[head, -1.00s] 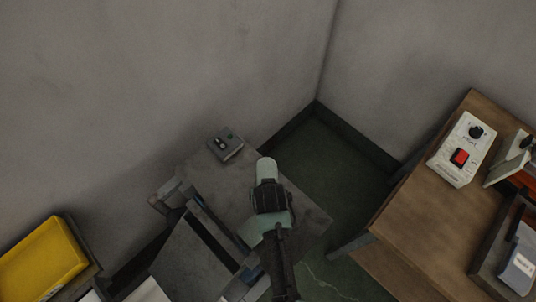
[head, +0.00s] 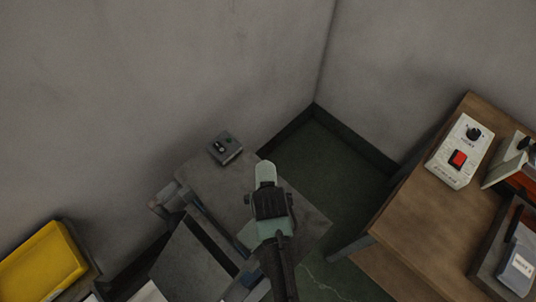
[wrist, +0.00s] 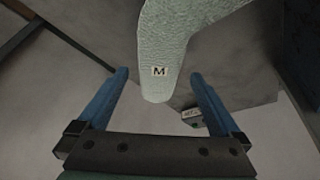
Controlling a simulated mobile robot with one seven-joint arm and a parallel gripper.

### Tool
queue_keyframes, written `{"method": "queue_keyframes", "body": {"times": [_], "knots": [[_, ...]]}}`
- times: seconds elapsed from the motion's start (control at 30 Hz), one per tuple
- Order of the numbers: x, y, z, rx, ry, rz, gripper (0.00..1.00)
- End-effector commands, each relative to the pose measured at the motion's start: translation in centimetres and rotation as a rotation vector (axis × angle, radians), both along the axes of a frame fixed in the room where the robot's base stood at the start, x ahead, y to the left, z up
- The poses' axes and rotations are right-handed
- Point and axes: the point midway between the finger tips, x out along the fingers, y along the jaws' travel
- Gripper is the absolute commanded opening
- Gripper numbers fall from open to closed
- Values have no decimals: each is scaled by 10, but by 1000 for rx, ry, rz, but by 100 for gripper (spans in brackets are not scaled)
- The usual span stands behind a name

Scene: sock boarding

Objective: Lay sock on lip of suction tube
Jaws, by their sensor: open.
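My gripper (wrist: 160,76) shows in the wrist view with its two blue fingers spread apart. Nothing is visibly clamped between them. A pale grey-green, foot-shaped piece (wrist: 172,35) with a textured face and a small "M" label lies beyond and between the fingers in that view. I cannot tell whether it is a bare form or carries a sock, nor whether a finger touches it. In the head view my pale green and black arm reaches over the grey bench (head: 295,205) and hides part of it. I cannot make out a sock or the suction tube with certainty.
A small grey control box (head: 225,148) stands at the bench's back corner. A yellow tray (head: 42,262) is at the lower left. A wooden table (head: 415,215) at right holds a white box with a red switch (head: 460,150). Walls close off the back.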

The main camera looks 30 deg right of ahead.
Motion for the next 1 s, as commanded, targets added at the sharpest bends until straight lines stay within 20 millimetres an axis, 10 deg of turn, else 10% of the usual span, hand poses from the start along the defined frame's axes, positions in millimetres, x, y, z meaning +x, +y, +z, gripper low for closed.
{"method": "queue_keyframes", "body": {"times": [0.43,1.0], "knots": [[-28,12,73,0,-1,0,100],[-21,14,100,-8,-42,10,100]]}}
